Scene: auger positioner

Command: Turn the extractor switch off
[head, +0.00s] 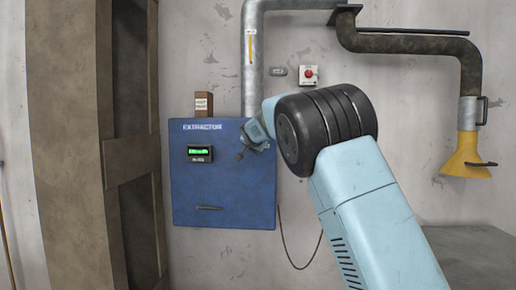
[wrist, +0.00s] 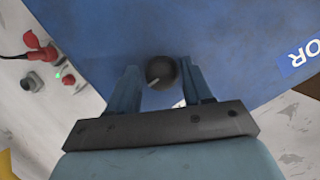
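The blue extractor cabinet (head: 220,190) hangs on the wall, with the label EXTRACTOR and a lit green display (head: 199,150). A round black knob (wrist: 160,72) with a pale pointer mark sits on its blue face. The pointer slants in the wrist view. My gripper (wrist: 161,80) is open, with one finger on each side of the knob. A gap shows at the left finger; the right finger is close to the knob, and I cannot tell if it touches. In the head view my gripper (head: 250,140) is at the cabinet's upper right, partly hidden by my arm.
A red button on a white box (head: 309,74) and a small grey fitting (head: 278,71) are on the wall above. A duct (head: 250,60) runs up from the cabinet. A yellow hood (head: 466,158) hangs at right. A brown post (head: 70,140) stands at left. A cable hangs below.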

